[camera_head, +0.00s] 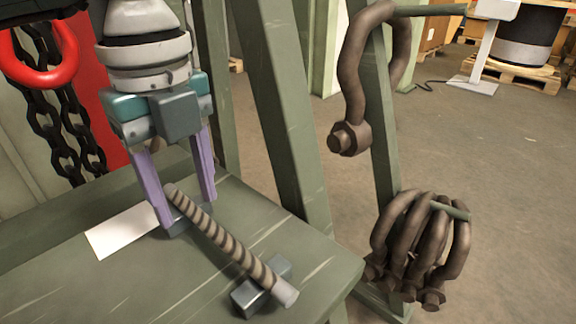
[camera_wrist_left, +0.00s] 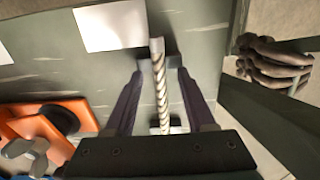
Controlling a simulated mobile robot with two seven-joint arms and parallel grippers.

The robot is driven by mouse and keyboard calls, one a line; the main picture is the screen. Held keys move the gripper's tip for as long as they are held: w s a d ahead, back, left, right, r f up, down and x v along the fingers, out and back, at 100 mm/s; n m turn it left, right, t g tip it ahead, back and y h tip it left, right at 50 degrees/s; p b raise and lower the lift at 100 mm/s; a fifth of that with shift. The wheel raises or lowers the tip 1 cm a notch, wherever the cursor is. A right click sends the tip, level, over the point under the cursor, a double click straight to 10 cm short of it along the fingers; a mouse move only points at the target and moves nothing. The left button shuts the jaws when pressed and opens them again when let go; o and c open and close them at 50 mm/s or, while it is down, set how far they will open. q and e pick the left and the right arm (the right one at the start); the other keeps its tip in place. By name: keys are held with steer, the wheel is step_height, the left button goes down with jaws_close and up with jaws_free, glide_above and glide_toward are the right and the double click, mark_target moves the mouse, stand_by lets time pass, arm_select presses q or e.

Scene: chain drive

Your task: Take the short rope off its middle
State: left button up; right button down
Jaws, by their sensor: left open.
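The short rope (camera_head: 222,236) is a brown-and-grey striped rod with plain grey ends, lying across two small blue-grey rests on a green bench top. The near rest (camera_head: 248,298) shows at its lower right end; the other is partly hidden by my gripper. My left gripper (camera_head: 188,208) points down over the rope's far end, with its purple fingers open and apart. In the left wrist view the rope (camera_wrist_left: 161,88) runs between the open fingers (camera_wrist_left: 160,76), with a gap on both sides. My right gripper is not in view.
A white sheet (camera_head: 121,230) lies on the bench top (camera_head: 325,262) left of the gripper. Rusty shackles (camera_head: 425,240) hang from pegs on the green frame at the right. Dark chains (camera_head: 62,120) and a red ring hang at the left. An orange object (camera_wrist_left: 45,130) shows in the wrist view.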

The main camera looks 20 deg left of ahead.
arm_select(q)
steer(key=shift+c, duration=0.2)
jaws_close()
steer(key=shift+r, duration=0.1)
stand_by(1.0)
